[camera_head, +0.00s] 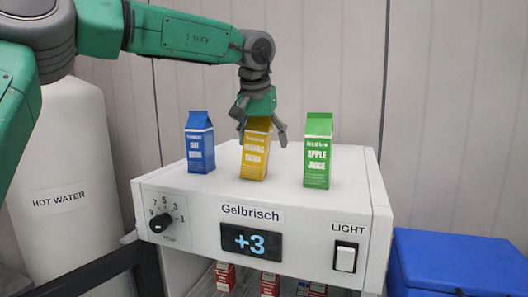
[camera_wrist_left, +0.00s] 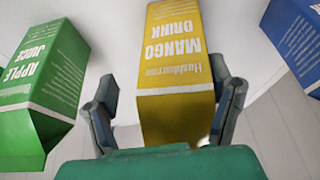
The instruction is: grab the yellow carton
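The yellow carton (camera_head: 254,158), labelled as a mango drink, stands upright on top of a white appliance (camera_head: 300,218), between a blue and a green carton. My left gripper (camera_head: 261,128) is above it, pointing down, with its fingers on either side of the carton's top. In the left wrist view the yellow carton (camera_wrist_left: 176,75) reaches in between the two open fingers (camera_wrist_left: 168,110). A gap shows at the left finger; the right finger is close to the carton, and I cannot tell whether it touches. My right gripper is not in view.
The blue carton (camera_head: 200,143) stands close on the left and the green carton (camera_head: 318,152) on the right. A blue box (camera_head: 455,262) is at lower right. A white hot water tank (camera_head: 70,170) is at left. More cartons (camera_head: 270,283) sit below inside the appliance.

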